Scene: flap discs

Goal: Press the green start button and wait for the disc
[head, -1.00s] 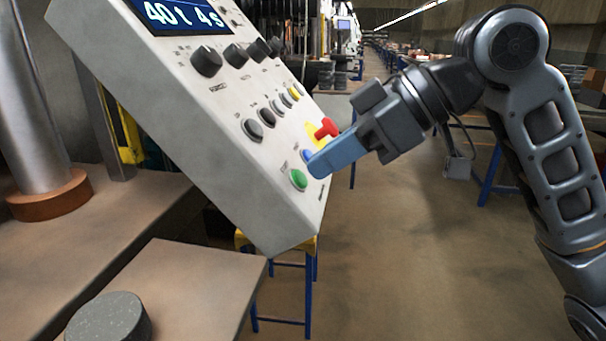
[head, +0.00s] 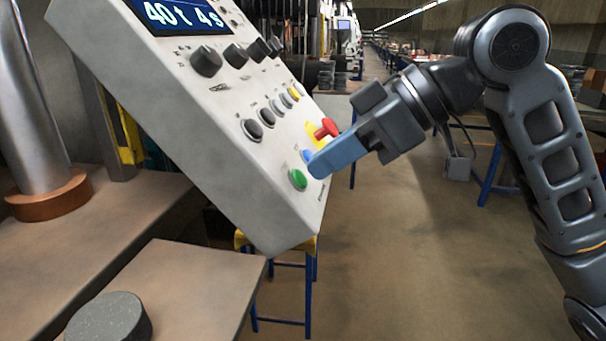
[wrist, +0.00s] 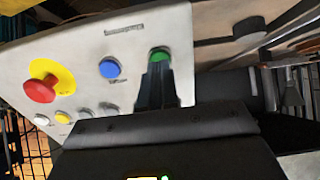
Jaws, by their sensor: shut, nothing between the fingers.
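The green start button (head: 298,179) is on the lower part of the tilted grey control panel (head: 215,150) in the head view. It also shows in the wrist view (wrist: 160,54), just beyond my fingertips and partly covered by them. My gripper (head: 316,171) is shut and empty, with its blue fingers pointing at the panel close to the green button. I cannot tell whether the tips touch it. The panel's display (head: 180,14) reads "40 t 4 s". A grey speckled disc (head: 108,318) lies on a flat surface (head: 185,280) at the lower left.
A blue button (wrist: 110,67) and a red mushroom button (wrist: 40,88) on a yellow plate sit beside the green one. Black knobs line the panel higher up. A steel column (head: 30,110) with a copper-coloured base stands at left. Open floor lies right of the panel.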

